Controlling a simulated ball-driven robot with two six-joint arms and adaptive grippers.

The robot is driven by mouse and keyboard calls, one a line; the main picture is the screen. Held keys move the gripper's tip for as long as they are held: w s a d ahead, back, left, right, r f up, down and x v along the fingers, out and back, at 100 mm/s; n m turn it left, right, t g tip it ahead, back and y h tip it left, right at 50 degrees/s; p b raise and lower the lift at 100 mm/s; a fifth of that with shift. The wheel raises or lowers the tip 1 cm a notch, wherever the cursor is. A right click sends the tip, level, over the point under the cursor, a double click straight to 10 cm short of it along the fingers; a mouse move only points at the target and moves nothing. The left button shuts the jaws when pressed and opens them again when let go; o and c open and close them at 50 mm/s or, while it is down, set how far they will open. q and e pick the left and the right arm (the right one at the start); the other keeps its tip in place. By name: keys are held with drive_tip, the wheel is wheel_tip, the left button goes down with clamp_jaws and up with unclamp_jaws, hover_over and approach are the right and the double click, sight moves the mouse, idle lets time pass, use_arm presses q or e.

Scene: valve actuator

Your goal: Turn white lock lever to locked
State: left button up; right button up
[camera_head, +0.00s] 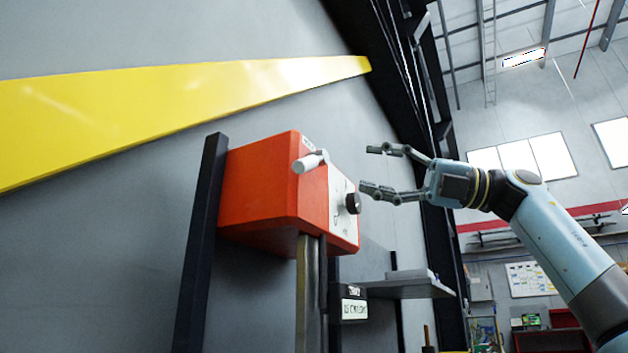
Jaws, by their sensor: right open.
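The white lock lever (309,162) sticks out from the upper front of the orange-red actuator box (258,190). It is a short white cylinder near the top edge of the box's white front plate (337,200). A black round knob (352,203) sits lower on that plate. My right gripper (364,168) comes in from the right. Its fingers are spread, empty, and point left toward the plate. They appear to the right of the lever, with a gap between. Whether the lower finger touches anything near the knob I cannot tell. My left gripper is not in view.
The box is mounted on a dark post (200,245) and a metal column (308,290). A grey shelf (405,288) and a small labelled box (354,308) are below right. A grey wall with a yellow stripe (180,105) stands behind. Open space lies around my right arm.

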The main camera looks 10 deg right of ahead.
sight(313, 164)
drive_tip(key=a+h+p, duration=0.1)
drive_tip(key=a, duration=0.1)
drive_tip(key=a+r+p, duration=0.1)
drive_tip(key=a+p, duration=0.1)
drive_tip(key=a, duration=0.1)
drive_tip(key=w+a+h+p, duration=0.1)
drive_tip(key=a, duration=0.2)
drive_tip(key=shift+a+r+n+h, duration=0.15)
drive_tip(key=shift+a+n+h, duration=0.15)
drive_tip(key=shift+n, duration=0.1)
drive_tip(key=shift+w+a+p, duration=0.15)
drive_tip(key=shift+a+p, duration=0.2)
drive_tip(key=shift+a, duration=0.3)
clamp_jaws()
